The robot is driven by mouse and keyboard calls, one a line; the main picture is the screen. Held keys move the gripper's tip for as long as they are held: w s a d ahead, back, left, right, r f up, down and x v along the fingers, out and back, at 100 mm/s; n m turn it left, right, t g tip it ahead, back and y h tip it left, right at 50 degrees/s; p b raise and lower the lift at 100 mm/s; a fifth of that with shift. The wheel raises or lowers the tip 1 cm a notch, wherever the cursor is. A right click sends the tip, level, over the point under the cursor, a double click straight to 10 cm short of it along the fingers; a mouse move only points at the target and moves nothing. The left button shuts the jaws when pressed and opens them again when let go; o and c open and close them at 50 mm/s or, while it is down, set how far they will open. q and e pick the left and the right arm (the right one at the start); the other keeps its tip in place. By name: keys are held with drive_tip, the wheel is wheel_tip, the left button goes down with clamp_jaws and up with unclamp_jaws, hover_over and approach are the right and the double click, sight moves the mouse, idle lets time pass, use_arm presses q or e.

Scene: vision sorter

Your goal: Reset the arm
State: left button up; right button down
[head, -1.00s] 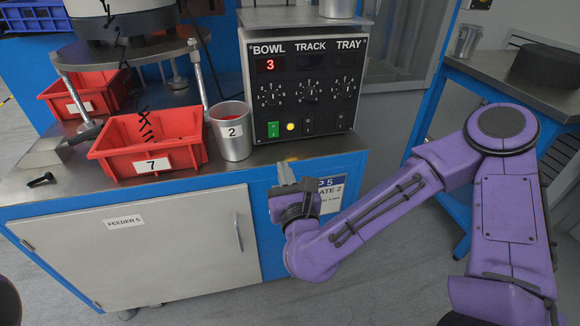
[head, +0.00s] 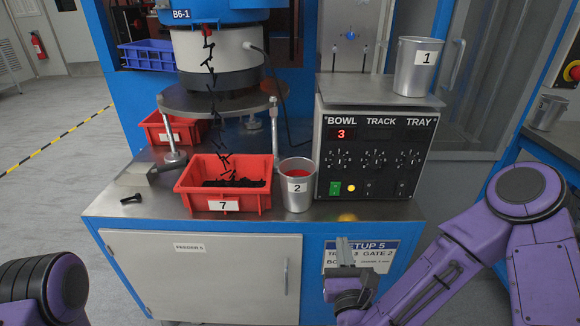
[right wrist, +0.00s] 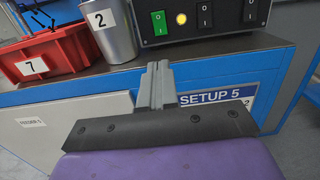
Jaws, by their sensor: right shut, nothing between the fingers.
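My right gripper (head: 344,250) is shut and empty in front of the cabinet's front edge, before the "SETUP 5" sign (head: 362,256). In the right wrist view, its two grey fingers (right wrist: 156,78) lie together in front of the bench edge with nothing between them. My right arm comes in from the lower right. Part of my left arm (head: 40,292) shows at the lower left; its gripper is not in view.
The bench holds red bin 7 (head: 226,206) with black parts, cup 2 (head: 298,190) with red contents, and the control box (head: 375,130) showing 3. Cup 1 (head: 418,68) stands on the box's top plate. A loose black screw (head: 131,198) lies left. Black pieces hang in a line above bin 7.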

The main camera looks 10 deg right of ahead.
drive_tip(key=s+a+f+n+g+y, duration=0.1)
drive_tip(key=s+f+n+g+y, duration=0.2)
drive_tip(key=f+n, duration=0.8)
drive_tip(key=s+a+f+n+g+y, duration=0.1)
drive_tip(key=s+f+n+g, duration=0.35)
drive_tip(key=f+n, duration=0.6)
drive_tip(key=s+d+f+n+g, duration=0.5)
drive_tip(key=s+n, duration=0.2)
drive_tip(key=n, duration=0.1)
drive_tip(key=s+d+f+n+g+h, duration=0.3)
drive_tip(key=s+d+f, duration=0.1)
drive_tip(key=s+d, duration=0.4)
wheel_tip(320, 180, up, 14)
drive_tip(key=a+p, duration=0.1)
drive_tip(key=p, duration=1.2)
drive_tip(key=shift+s+a+r+m+p, duration=0.15)
drive_tip(key=shift+s+a+m+p, duration=0.2)
drive_tip(key=shift+s, duration=0.1)
